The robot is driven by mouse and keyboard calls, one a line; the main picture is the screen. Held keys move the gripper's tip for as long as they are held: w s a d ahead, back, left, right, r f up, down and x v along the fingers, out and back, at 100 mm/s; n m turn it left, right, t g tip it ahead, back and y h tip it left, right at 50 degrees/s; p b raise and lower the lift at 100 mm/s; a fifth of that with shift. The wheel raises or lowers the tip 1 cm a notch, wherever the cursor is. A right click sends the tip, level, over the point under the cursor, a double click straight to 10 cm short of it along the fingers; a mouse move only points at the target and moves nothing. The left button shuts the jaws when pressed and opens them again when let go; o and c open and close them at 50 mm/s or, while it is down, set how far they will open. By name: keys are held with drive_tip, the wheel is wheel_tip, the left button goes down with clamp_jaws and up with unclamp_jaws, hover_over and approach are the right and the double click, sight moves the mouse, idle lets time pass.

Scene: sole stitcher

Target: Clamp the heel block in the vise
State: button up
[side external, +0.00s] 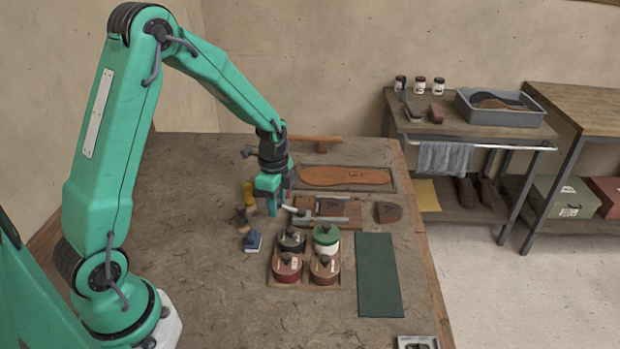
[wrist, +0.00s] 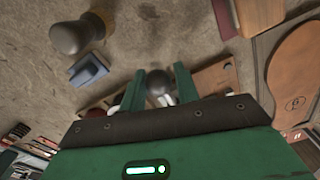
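The dark brown heel block (side external: 388,211) lies on the bench, just right of and apart from the vise (side external: 330,207). The vise is a low wooden-topped fixture with pale metal bars, and part of it shows beyond my fingers in the wrist view (wrist: 215,79). My gripper (side external: 270,205) points down at the vise's left end. In the wrist view, a dark round knob (wrist: 158,82) on a pale rod sits between my two green fingers (wrist: 160,84). Whether they touch the knob I cannot tell. I cannot make out the heel block in the wrist view.
A tray of several lidded pots (side external: 305,256) stands in front of the vise. A sole (side external: 344,175) lies in a tray behind it. A green mat (side external: 379,275) lies at right.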

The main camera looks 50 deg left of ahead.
drive_tip(key=shift+w+a, duration=0.2)
drive_tip(key=shift+w, duration=0.15)
idle(0.3)
drive_tip(key=shift+w+a, duration=0.3)
drive_tip(key=shift+w, duration=0.25)
drive_tip(key=o, duration=0.4)
drive_tip(key=shift+c, duration=0.2)
drive_tip(key=shift+d, duration=0.1)
idle(0.3)
wheel_tip(320, 180, up, 6)
idle(1.0)
